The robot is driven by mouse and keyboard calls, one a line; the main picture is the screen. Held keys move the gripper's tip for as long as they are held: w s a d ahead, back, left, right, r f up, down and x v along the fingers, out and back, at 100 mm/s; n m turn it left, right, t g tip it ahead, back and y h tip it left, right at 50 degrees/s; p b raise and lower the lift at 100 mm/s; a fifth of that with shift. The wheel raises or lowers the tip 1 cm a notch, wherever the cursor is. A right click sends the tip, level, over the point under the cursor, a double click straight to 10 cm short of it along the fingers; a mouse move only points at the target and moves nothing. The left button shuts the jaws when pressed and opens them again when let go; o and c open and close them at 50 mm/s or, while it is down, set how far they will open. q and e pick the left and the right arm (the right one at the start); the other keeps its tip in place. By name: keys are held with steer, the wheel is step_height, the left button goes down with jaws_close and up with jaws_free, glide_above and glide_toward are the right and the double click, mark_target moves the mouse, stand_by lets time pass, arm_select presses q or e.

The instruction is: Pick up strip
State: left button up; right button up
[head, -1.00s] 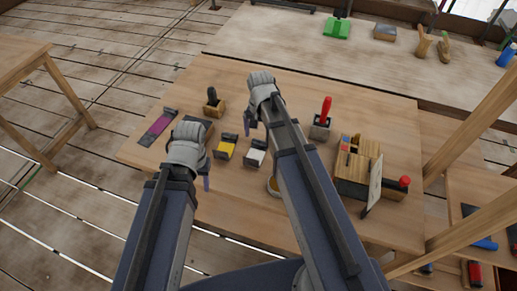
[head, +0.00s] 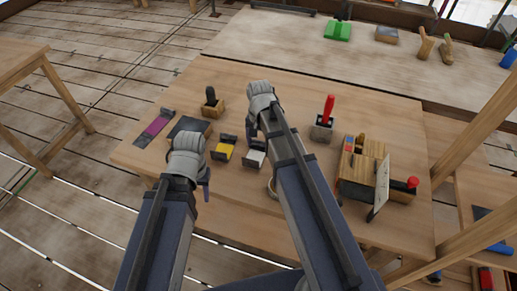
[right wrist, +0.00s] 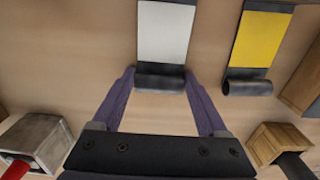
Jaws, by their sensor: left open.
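Several strips lie on the wooden table. The white strip (head: 255,154) has dark ends; in the right wrist view the white strip (right wrist: 165,35) ends in a dark roll. A yellow strip (head: 224,151) lies left of it, and a purple strip (head: 157,125) lies further left. My right gripper (right wrist: 160,76) is open, its purple fingers on either side of the white strip's dark roll; I cannot tell if they touch it. In the head view my right gripper (head: 253,127) is just behind this strip. My left gripper (head: 206,183) is open and empty near the table's front edge.
A dark pad (head: 189,130) and a wooden block with a black handle (head: 210,104) are on the left. A red-handled block (head: 323,125) and a wooden box (head: 358,168) with tools are on the right. A second table (head: 290,40) is behind.

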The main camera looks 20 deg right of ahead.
mark_target(259, 143)
steer(key=c, duration=1.1)
step_height(259, 143, up, 10)
steer(key=p, duration=1)
